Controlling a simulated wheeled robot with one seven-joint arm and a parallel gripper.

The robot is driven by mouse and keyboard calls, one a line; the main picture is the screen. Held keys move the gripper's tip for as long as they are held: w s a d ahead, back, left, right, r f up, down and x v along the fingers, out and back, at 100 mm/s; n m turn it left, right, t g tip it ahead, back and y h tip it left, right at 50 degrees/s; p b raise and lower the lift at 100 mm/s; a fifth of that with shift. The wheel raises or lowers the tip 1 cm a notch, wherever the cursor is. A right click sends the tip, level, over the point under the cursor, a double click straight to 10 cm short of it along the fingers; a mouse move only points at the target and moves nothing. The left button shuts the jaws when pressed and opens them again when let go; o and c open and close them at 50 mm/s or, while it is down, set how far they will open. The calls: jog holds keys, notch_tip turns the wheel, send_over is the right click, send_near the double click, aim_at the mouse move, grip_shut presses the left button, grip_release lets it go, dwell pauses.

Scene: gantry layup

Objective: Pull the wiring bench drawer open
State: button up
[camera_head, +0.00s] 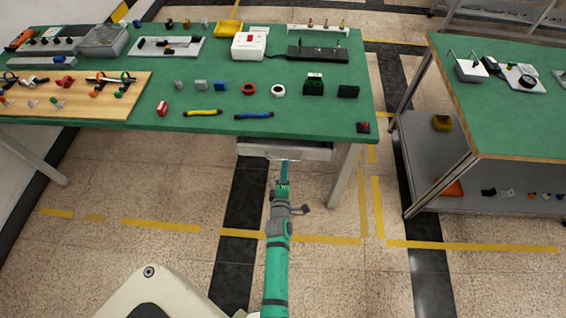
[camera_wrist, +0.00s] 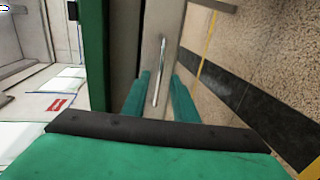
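The wiring bench (camera_head: 330,110) has a green top, and its grey drawer (camera_head: 258,149) sits under the front edge and looks closed. In the wrist view the pale drawer front (camera_wrist: 152,25) carries a thin silver bar handle (camera_wrist: 161,62). My gripper (camera_head: 286,165) is in front of the drawer, and my arm hides part of the floor below. In the wrist view my gripper (camera_wrist: 160,80) is open, with one green finger on each side of the lower handle. I cannot tell whether the fingers touch the handle.
A bench leg (camera_head: 345,180) stands right of the drawer. Tools and small parts lie on the bench top, including a blue-handled tool (camera_head: 254,115) above the drawer. A second green table (camera_head: 500,110) is at the right. The floor before the drawer is clear.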

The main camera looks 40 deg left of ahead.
jog(key=shift+a+x, duration=0.15)
jog(key=shift+x, duration=0.85)
jog(key=shift+a+x, duration=0.15)
jog(key=shift+x, duration=0.9)
jog(key=shift+s+d, duration=0.1)
grip_shut()
